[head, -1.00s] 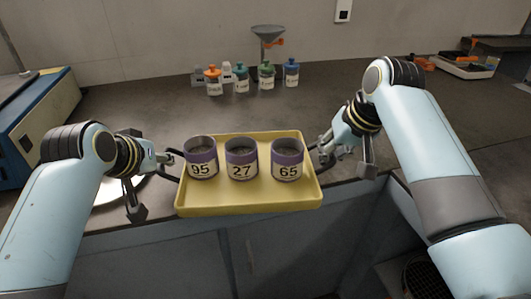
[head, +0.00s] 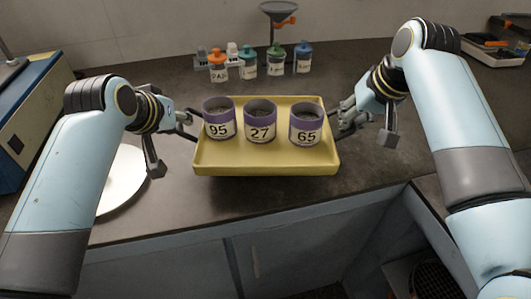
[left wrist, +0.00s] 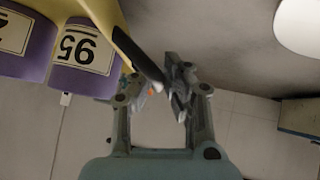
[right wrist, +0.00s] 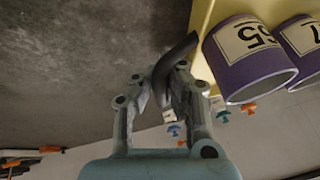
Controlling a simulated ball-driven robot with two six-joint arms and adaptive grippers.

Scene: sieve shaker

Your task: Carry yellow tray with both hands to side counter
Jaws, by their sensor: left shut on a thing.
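The yellow tray (head: 265,161) is level above the dark counter, with a shadow under it. It carries three purple-banded sieve cups: cup 95 (head: 219,118), cup 27 (head: 260,120) and cup 65 (head: 305,124), all upright. My left gripper (head: 186,124) is shut on the black handle at the tray's left side; the handle also shows in the left wrist view (left wrist: 141,58). My right gripper (head: 346,121) is at the right handle, which runs between its fingers in the right wrist view (right wrist: 172,58).
Several labelled bottles (head: 248,67) and a funnel stand (head: 278,15) are behind the tray. A blue and cream machine (head: 35,110) stands at the left, near a white round plate (head: 125,180). The counter (head: 270,205) is bare between tray and front edge.

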